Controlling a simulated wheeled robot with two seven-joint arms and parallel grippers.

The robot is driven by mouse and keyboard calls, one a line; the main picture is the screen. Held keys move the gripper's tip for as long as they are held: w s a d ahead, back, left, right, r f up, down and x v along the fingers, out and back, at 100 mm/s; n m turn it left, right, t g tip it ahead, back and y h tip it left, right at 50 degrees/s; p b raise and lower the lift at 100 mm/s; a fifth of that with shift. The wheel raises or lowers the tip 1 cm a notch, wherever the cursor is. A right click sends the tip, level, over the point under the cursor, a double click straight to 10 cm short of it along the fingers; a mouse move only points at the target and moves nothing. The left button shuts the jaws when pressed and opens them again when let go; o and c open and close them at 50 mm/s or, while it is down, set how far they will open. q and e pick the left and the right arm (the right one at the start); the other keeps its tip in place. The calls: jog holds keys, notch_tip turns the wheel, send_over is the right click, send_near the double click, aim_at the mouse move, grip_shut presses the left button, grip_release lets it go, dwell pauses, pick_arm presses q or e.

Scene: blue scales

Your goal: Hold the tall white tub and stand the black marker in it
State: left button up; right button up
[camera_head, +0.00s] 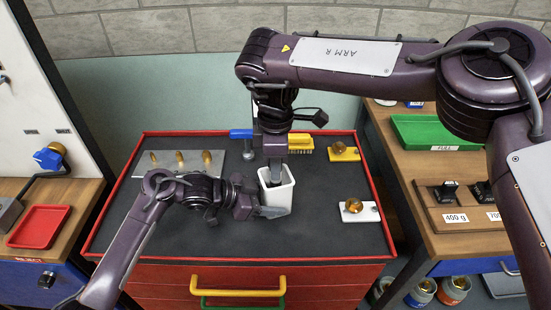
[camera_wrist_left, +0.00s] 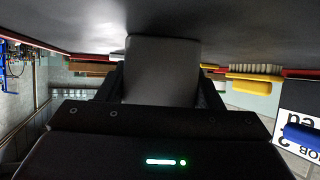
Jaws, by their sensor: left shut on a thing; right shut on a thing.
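The tall white tub (camera_head: 283,194) stands upright on the dark top of the red-edged cabinet. My left gripper (camera_head: 270,209) is shut on it low down, from the left. In the left wrist view the tub (camera_wrist_left: 162,70) is a grey, shaded block between the dark fingers. My right gripper (camera_head: 273,172) points straight down at the tub's open mouth, from above. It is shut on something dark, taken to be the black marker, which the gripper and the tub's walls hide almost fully. I cannot tell how deep the marker sits.
A metal plate with several wooden pegs (camera_head: 179,160) lies at the left. A yellow brush (camera_head: 300,142) and a blue item (camera_head: 241,133) lie behind the tub. The cabinet's front left is clear.

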jog(key=shift+f, duration=0.45)
jog(key=o, duration=1)
jog(key=shift+o, duration=0.2)
notch_tip(320, 180, up, 12)
pick_arm(q)
jog(key=o, duration=0.8)
